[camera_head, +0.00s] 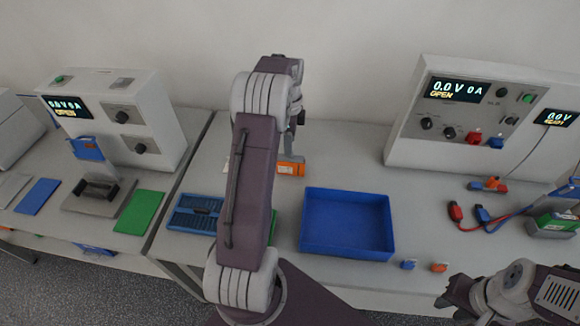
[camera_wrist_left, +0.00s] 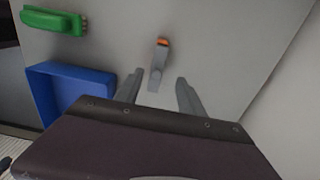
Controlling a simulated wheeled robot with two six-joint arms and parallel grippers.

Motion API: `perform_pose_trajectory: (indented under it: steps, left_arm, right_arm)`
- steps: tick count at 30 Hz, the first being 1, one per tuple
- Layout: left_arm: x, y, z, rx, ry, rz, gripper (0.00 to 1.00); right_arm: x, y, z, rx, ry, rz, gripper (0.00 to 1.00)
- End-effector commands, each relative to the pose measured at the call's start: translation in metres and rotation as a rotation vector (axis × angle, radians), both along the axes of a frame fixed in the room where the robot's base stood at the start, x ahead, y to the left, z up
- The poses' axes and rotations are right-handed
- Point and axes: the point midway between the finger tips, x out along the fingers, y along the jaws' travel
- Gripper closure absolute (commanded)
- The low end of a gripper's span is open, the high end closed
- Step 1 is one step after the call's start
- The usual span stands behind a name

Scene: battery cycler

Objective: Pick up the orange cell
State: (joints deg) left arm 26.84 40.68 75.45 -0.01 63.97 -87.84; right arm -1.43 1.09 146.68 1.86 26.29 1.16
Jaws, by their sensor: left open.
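The orange cell (camera_head: 291,166) lies on the bench behind the blue tray, in the head view partly hidden by my left arm. A white mark shows on it. My left gripper (camera_head: 294,132) is above and behind it, pointing down.
The blue tray (camera_head: 347,253) stands empty to the right of my left arm. A blue rack (camera_head: 193,213) lies to its left. A green object (camera_wrist_left: 52,21) is near the tray. A cycler (camera_head: 470,155) with red and blue leads stands at the back right.

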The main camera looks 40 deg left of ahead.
Motion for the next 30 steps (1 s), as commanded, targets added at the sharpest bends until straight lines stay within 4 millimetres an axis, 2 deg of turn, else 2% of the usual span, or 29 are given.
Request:
perform_pose_trajectory:
  steps: [7,14,21,29,30]
  left_arm:
    - [0.000,-0.002,-0.032,-0.001,0.003,-0.002,0.54]
    - [-0.001,-0.003,-0.045,0.000,0.001,-0.002,0.54]
    - [-0.003,-0.005,-0.085,0.000,0.001,-0.002,0.54]
    - [-0.003,-0.004,-0.090,0.001,-0.002,-0.002,0.54]
    - [-0.003,-0.004,-0.090,0.001,-0.002,-0.002,0.65]
  right_arm:
    - [0.000,0.000,0.004,0.000,0.000,0.000,0.69]
    - [0.000,0.000,0.007,0.000,0.000,0.000,0.69]
    - [0.000,0.000,0.015,0.000,0.000,0.000,0.69]
    - [0.000,0.000,0.014,0.000,0.000,0.000,0.69]
    - [0.000,0.000,0.014,0.000,0.000,0.000,0.69]
